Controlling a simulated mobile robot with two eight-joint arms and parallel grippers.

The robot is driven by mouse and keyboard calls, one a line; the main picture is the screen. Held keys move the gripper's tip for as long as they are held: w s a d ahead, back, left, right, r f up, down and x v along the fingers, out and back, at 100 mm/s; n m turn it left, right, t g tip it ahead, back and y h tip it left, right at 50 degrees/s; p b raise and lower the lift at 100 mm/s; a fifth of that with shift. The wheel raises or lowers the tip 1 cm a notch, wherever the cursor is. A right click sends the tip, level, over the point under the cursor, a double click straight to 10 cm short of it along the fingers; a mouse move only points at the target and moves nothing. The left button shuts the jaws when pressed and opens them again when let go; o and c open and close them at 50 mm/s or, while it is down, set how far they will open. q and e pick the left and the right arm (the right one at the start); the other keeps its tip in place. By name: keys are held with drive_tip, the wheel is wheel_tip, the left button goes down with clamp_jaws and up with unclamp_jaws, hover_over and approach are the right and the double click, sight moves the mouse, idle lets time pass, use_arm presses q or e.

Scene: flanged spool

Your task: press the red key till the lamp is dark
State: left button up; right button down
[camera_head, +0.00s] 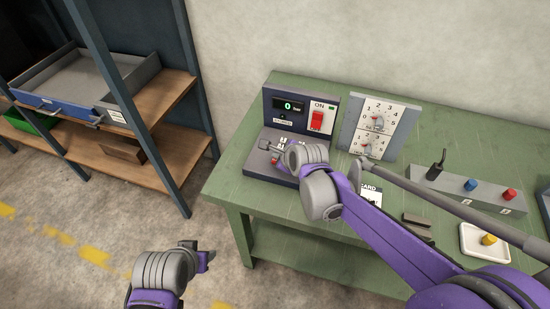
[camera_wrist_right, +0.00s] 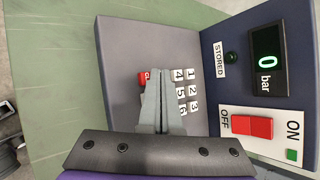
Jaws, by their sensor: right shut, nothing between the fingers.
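The console (camera_head: 261,172) stands on the green table, with a sloped keypad and an upright display panel. It also shows in the right wrist view (camera_wrist_right: 125,40). The red key (camera_wrist_right: 144,77) with a white letter sits at the keypad's edge, partly covered by my fingers. My right gripper (camera_wrist_right: 160,82) is shut and empty, its tips over the keypad beside the red key; contact cannot be told. In the head view the right gripper (camera_head: 276,151) hides part of the keypad. The round lamp (camera_wrist_right: 231,57) by the STORED label looks dark green, unlit. My left gripper (camera_head: 207,257) hangs clear of the table.
The display (camera_wrist_right: 267,60) reads 0 bar. A red ON/OFF rocker (camera_wrist_right: 252,127) sits beside it, with a green square (camera_wrist_right: 292,155) by ON. A dial panel (camera_head: 382,115), a button box (camera_head: 470,190) and a white tray (camera_head: 476,250) stand to the right. Shelves (camera_head: 150,85) stand left.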

use_arm(q)
drive_tip(key=shift+r, duration=0.1)
use_arm(e)
drive_tip(key=shift+r, duration=0.1)
drive_tip(key=shift+r+p, duration=1.4)
drive_tip(key=shift+r, duration=1.15)
use_arm(q)
drive_tip(key=r, duration=0.2)
drive_tip(key=w+r, duration=0.1)
drive_tip(key=shift+w+r, duration=0.15)
drive_tip(key=shift+r, duration=0.2)
use_arm(e)
drive_tip(key=s+d+f+n+g+h, duration=0.1)
drive_tip(key=s+d+f+n+h, duration=0.1)
drive_tip(key=s+d+n, duration=0.6)
drive_tip(key=s+d+f+n+g+h, duration=0.1)
drive_tip(key=s+d+f+n, duration=0.1)
drive_tip(key=s+d+n, duration=0.7)
drive_tip(key=s+n, duration=0.5)
drive_tip(key=s, duration=0.5)
drive_tip(key=shift+s+f+g+h, duration=0.2)
drive_tip(key=shift+s+g+h, duration=0.05)
drive_tip(key=shift+g+h, duration=0.15)
